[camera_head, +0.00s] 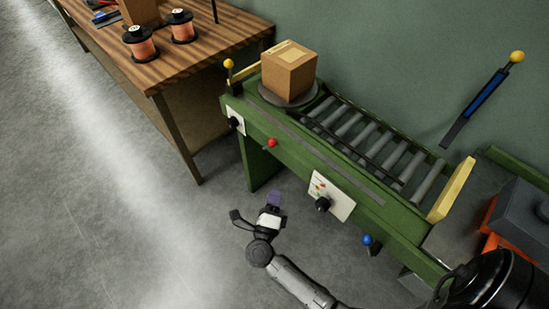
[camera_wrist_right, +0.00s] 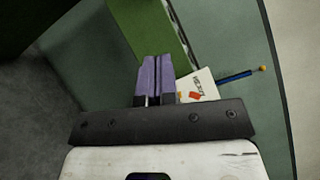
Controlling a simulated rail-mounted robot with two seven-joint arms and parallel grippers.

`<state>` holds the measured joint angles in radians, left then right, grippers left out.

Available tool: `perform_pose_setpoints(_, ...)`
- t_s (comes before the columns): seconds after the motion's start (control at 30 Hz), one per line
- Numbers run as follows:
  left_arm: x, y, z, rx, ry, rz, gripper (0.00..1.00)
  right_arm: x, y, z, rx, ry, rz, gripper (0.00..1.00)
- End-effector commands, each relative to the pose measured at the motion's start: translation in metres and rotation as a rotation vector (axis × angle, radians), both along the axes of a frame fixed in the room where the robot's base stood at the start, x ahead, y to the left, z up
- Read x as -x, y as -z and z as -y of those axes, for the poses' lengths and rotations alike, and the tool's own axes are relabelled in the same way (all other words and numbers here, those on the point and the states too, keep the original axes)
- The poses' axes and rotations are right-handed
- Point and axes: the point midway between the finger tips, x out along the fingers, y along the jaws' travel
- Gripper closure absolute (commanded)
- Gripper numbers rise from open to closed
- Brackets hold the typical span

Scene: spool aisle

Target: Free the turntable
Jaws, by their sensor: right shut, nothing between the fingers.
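The turntable (camera_head: 287,98) is a dark round plate at the left end of the green roller conveyor (camera_head: 330,165) in the head view. A brown taped cardboard box (camera_head: 289,69) sits on it and hides most of its top. My right gripper (camera_head: 275,197), with purple fingers, is in front of the conveyor's front face, left of the white control panel (camera_head: 329,196) and apart from the box. The wrist view shows its fingers (camera_wrist_right: 154,78) closed together and empty. My left gripper is not in view.
The front face has a red knob (camera_head: 272,142), a black dial (camera_head: 322,204) and a blue knob (camera_head: 367,239). A yellow-knobbed lever (camera_head: 228,64) stands by the turntable. A blue wall lever (camera_head: 487,98) is right. A wooden bench (camera_head: 165,65) holds copper spools (camera_head: 140,44).

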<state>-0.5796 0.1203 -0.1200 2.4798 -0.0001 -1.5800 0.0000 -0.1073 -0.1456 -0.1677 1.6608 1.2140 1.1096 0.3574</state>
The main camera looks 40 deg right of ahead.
Motion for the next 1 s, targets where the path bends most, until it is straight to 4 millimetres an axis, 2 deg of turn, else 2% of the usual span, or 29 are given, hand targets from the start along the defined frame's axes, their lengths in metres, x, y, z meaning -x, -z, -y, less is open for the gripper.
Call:
perform_pose_setpoints(0.37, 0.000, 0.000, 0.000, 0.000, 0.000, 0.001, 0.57, -0.004, -0.002, 0.004, 0.003, -0.001, 0.000, 1.00)
perform_pose_setpoints(0.57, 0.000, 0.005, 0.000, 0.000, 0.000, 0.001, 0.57, -0.020, -0.006, 0.027, 0.005, -0.002, 0.003, 1.00)
perform_pose_setpoints(0.9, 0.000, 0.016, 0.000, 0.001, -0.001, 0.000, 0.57, -0.056, -0.017, 0.077, 0.005, -0.002, 0.003, 1.00)
perform_pose_setpoints(1.0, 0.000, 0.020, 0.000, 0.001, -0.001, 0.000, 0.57, -0.068, -0.021, 0.082, 0.003, -0.003, 0.003, 1.00)
